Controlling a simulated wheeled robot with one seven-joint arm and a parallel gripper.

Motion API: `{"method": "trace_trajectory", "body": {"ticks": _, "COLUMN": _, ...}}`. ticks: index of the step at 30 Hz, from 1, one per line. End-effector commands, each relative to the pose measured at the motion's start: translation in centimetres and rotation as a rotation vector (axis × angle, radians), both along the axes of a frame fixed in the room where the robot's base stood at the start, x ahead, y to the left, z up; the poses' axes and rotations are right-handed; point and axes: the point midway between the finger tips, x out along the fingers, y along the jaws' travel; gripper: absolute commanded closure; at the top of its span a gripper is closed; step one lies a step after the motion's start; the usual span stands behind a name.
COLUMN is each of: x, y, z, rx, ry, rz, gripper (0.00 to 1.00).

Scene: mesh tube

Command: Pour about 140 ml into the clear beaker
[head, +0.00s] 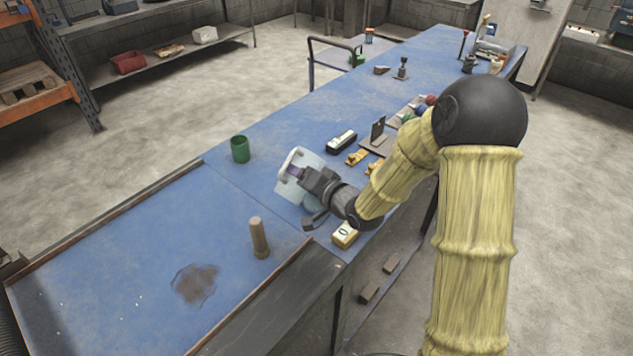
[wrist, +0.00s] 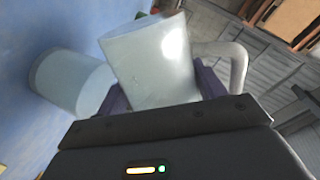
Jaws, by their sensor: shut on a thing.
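My gripper (head: 297,173) is shut on a pale translucent jug (wrist: 150,65), its purple fingers on either side of the body. The jug's white handle (wrist: 238,62) loops out to the right in the wrist view. In the head view the jug (head: 312,160) is above the blue bench and looks tilted. The clear beaker (wrist: 75,80) stands on the blue bench to the left of the jug in the wrist view. In the head view the beaker (head: 286,192) is partly hidden behind the gripper and overlaps the jug. I cannot make out liquid or its level in either vessel.
A green cup (head: 240,149) stands left of the jug. A wooden peg (head: 260,238) stands nearer, beside a dark stain (head: 194,284). Several tools lie beyond. The near-left bench (head: 120,250) is mostly clear.

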Motion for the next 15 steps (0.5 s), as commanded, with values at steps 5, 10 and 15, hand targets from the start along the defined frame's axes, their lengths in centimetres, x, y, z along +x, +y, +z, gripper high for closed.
{"method": "trace_trajectory", "body": {"ticks": 5, "x": -0.14, "y": 0.29, "z": -0.04, "rx": 0.007, "ry": 0.007, "rz": 0.002, "gripper": 0.63}}
{"method": "trace_trajectory", "body": {"ticks": 10, "x": -0.19, "y": 0.38, "z": 0.01, "rx": 0.004, "ry": 0.003, "rz": 0.0, "gripper": 0.63}}
{"method": "trace_trajectory", "body": {"ticks": 15, "x": -0.31, "y": 0.6, "z": -0.01, "rx": 0.007, "ry": 0.007, "rz": 0.002, "gripper": 0.63}}
